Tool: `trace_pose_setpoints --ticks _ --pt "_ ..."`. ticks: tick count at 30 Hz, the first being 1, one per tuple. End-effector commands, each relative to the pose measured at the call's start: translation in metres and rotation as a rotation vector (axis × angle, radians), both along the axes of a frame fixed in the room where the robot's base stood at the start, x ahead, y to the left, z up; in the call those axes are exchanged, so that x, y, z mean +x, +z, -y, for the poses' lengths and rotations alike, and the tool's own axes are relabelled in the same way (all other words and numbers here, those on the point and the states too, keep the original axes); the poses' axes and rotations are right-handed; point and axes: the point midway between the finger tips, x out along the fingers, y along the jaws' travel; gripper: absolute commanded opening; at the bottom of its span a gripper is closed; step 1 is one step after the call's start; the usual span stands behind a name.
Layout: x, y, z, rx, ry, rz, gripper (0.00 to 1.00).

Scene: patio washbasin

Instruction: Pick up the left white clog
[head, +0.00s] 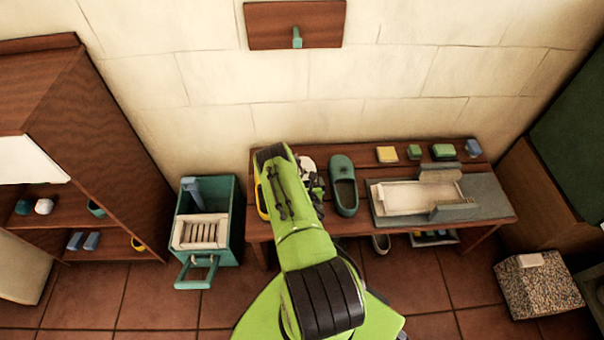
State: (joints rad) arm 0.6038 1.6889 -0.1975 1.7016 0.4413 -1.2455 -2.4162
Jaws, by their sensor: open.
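A pale, whitish clog (381,243) is on the floor under the front edge of the wooden bench; only part of it shows. No second white clog is clearly visible. A green clog (343,187) and a partly hidden yellow clog (262,200) are on the bench top, on either side of my arm. My gripper (317,196), white and black, is open over the bench between them. My green arm hides part of it and part of the bench, and its fingertips are hard to make out. The gripper is above and left of the pale clog, apart from it.
The bench (362,222) also carries a grey basin tray (487,198), a yellow block (387,154) and small green blocks. A low tray (433,238) is under it. A teal crate (233,230) stands left, a shelf (125,180) farther left, a speckled block (545,288) right. Front floor is clear.

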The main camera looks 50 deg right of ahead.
Motion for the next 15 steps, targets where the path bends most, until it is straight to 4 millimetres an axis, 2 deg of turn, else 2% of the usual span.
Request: trace_pose_setpoints --ticks 4,12,13,15 --pt "0.0001 0.0003 -0.0002 0.0 0.0 0.0 1.0" --pt "0.0004 0.0005 -0.0001 0.0 0.0 0.0 0.6" --pt "0.0004 0.0005 -0.0001 0.0 0.001 0.0 0.56" --pt "0.0008 0.0008 0.0001 -0.001 0.001 0.0 0.56"
